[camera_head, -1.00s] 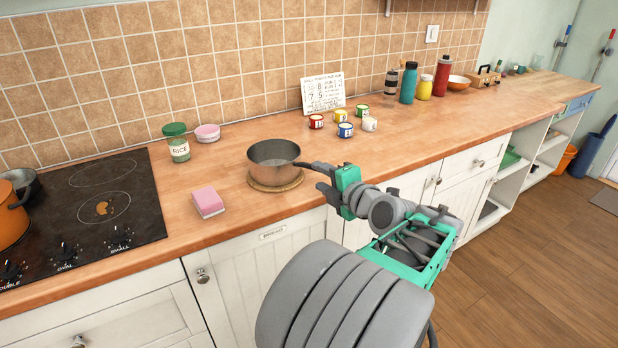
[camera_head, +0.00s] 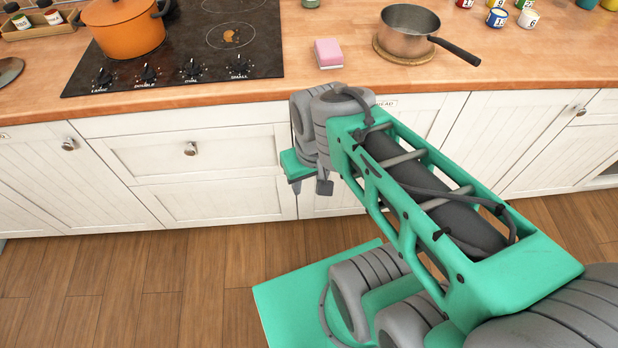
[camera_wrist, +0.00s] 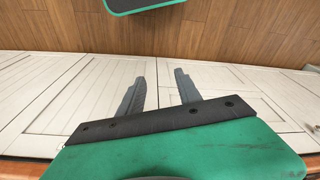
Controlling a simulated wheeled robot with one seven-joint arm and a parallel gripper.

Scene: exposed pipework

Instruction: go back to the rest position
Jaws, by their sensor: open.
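My gripper (camera_wrist: 160,95) shows in the wrist view with its two grey fingers apart and nothing between them. Past the fingers are white cabinet fronts and the wooden floor. In the head view my arm is folded in front of the cabinets, and its end hangs below the counter edge. The fingers are mostly hidden there. The grey saucepan (camera_head: 409,31) stands on a round wooden trivet (camera_head: 377,50) on the counter, its dark handle pointing right. My gripper is well away from it.
An orange pot (camera_head: 122,28) stands on the black hob (camera_head: 215,65). Several numbered cans (camera_head: 497,17) are at the upper right. White cabinets (camera_head: 210,165) stand close behind my arm. The wooden floor (camera_head: 130,290) at left is clear.

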